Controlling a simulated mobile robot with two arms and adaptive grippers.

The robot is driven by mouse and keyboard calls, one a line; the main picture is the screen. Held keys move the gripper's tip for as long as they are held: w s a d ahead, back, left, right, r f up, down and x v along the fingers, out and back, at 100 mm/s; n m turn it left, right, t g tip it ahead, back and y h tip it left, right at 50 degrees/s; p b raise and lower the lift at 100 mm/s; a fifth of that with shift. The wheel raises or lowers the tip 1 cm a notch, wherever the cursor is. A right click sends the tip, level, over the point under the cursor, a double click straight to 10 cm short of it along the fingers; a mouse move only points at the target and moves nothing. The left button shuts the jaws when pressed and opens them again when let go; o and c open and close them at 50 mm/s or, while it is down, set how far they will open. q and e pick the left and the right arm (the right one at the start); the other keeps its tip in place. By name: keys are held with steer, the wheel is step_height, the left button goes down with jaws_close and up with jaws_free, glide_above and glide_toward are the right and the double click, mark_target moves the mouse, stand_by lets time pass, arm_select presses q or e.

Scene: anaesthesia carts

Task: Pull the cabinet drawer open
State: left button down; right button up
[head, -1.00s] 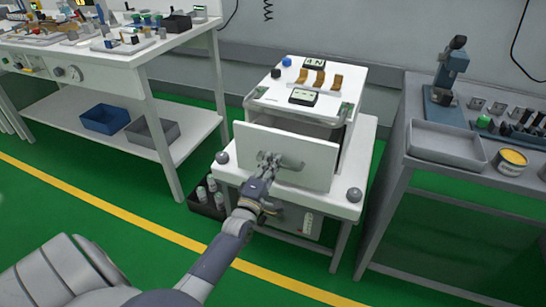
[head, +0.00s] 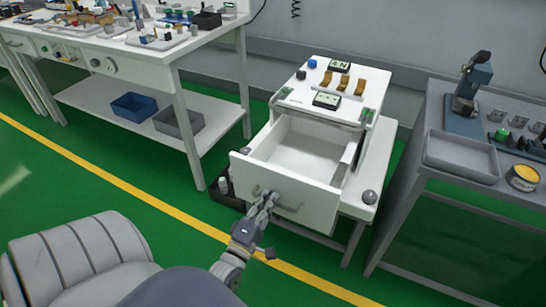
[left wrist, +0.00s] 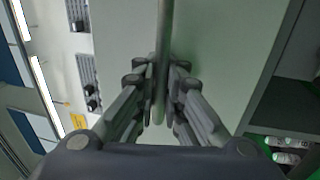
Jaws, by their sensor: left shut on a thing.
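The white cabinet (head: 372,84) stands on a small white table in the middle of the head view. Its drawer (head: 300,150) is pulled well out toward me, and its empty white inside shows. The drawer front (head: 318,208) carries a grey bar handle (head: 290,207). My left gripper (head: 264,200) is at the left part of this handle, shut on it. In the left wrist view the fingers (left wrist: 160,85) close on both sides of the handle bar (left wrist: 164,40). My right gripper is not in view.
A workbench (head: 190,48) with parts stands at the left, with a blue bin (head: 134,106) on its lower shelf. A grey bench (head: 410,150) with a tray (head: 460,158) stands close at the right.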

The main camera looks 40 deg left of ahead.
arm_select(q)
steer(key=shift+s+d+f, duration=0.1)
steer(key=shift+s+f, duration=0.05)
steer(key=shift+s, duration=0.15)
steer(key=c, duration=2)
jaws_free()
steer(key=shift+o, duration=0.2)
steer(key=shift+s, duration=0.1)
steer(key=v, duration=1.1)
steer(key=shift+s, duration=0.4)
steer(key=shift+w+d, duration=0.1)
steer(key=shift+d, duration=0.05)
